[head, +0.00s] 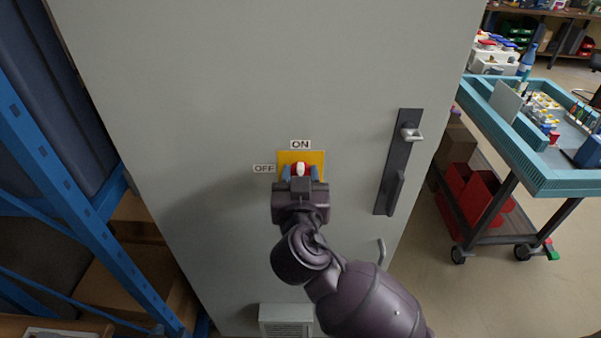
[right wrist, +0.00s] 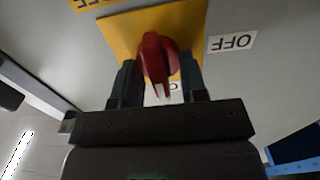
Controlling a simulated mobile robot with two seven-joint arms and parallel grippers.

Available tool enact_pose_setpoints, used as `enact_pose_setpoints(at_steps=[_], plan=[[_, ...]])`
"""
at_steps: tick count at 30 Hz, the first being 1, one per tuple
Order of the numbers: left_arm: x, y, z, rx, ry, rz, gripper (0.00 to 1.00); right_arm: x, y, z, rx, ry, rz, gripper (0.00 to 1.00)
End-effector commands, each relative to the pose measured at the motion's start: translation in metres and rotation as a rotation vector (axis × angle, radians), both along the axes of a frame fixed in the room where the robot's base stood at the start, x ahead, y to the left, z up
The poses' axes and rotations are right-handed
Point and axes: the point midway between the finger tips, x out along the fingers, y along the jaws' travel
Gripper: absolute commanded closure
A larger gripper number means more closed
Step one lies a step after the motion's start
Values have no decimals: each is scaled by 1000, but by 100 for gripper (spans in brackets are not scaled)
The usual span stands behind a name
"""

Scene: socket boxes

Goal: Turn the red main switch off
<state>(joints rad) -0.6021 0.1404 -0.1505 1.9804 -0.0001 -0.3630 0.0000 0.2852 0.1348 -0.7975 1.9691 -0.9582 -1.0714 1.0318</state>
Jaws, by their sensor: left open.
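The red main switch (head: 300,169) is a rotary knob on a yellow plate (head: 318,157) on the grey cabinet door. Its handle stands upright, pointing to the ON label (head: 300,144). The OFF label (head: 264,168) is left of the plate. My right gripper (head: 300,174) is at the knob, coming from below. In the right wrist view, which is upside down, the open fingers stand either side of the red knob (right wrist: 158,58), with gaps visible. The OFF label (right wrist: 232,42) is at right there. The ON label is mostly hidden. My left gripper is not in view.
The door has a dark handle plate with a lever (head: 398,165) right of the switch. A vent (head: 286,320) is low on the door. A blue rack (head: 60,170) stands at left. A teal-topped cart (head: 530,185) with red bins stands at right.

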Motion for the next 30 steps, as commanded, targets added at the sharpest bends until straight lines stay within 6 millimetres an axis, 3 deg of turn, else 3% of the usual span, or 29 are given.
enact_pose_setpoints(at_steps=[9, 17, 30], plan=[[-4, 1, -3, 1, 9, 2, 57, 2, 0, 0, 0, 0, 0, 62], [-4, 1, -3, 1, 9, 2, 57, 2, 0, 0, 0, 0, 0, 100], [-3, 1, -1, 2, 7, 1, 57, 1, 0, -1, -72, 2, -1, 100]])
